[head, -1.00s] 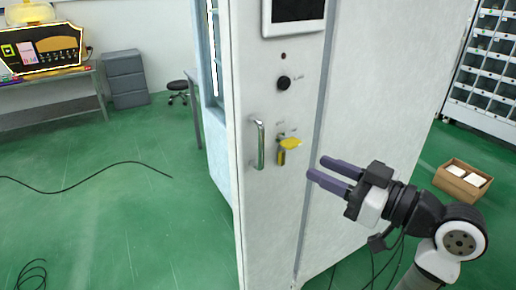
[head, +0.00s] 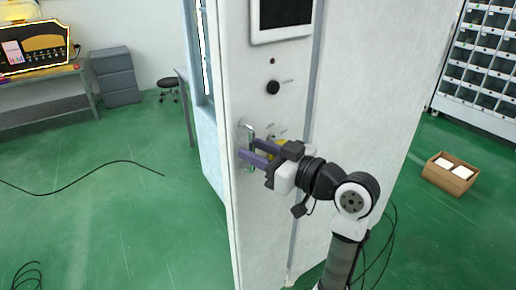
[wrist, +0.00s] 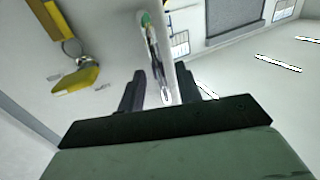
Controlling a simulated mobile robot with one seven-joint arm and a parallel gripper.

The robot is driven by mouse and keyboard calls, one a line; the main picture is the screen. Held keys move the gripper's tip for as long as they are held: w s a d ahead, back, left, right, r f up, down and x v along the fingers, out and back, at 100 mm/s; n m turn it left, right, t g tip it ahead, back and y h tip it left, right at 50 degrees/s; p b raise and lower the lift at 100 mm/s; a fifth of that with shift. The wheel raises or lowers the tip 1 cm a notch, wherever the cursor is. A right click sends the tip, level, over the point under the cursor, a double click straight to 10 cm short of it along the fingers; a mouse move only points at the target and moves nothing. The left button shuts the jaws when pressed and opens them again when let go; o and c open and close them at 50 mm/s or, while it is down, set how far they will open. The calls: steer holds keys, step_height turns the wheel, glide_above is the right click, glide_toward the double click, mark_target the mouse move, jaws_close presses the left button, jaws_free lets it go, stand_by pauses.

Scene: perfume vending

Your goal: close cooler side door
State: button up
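The white cooler side door (head: 262,205) stands upright in the middle of the head view, with a vertical metal handle (head: 250,133) on its face. The handle also shows in the wrist view (wrist: 154,50), seen nearly end-on. My gripper (head: 250,152) is at the handle, its two purple fingers apart. In the wrist view the handle runs between the open fingers (wrist: 159,92), with room visible on the left side; I cannot tell whether either finger touches it. My gripper hides part of the handle in the head view.
A yellow key tag (wrist: 75,80) hangs just beside the handle. A black knob (head: 273,87) and a screen (head: 284,12) are above it. A cardboard box (head: 450,174) lies on the floor at right.

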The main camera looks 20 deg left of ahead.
jaws_close()
steer(key=shift+a, duration=0.15)
stand_by(0.4)
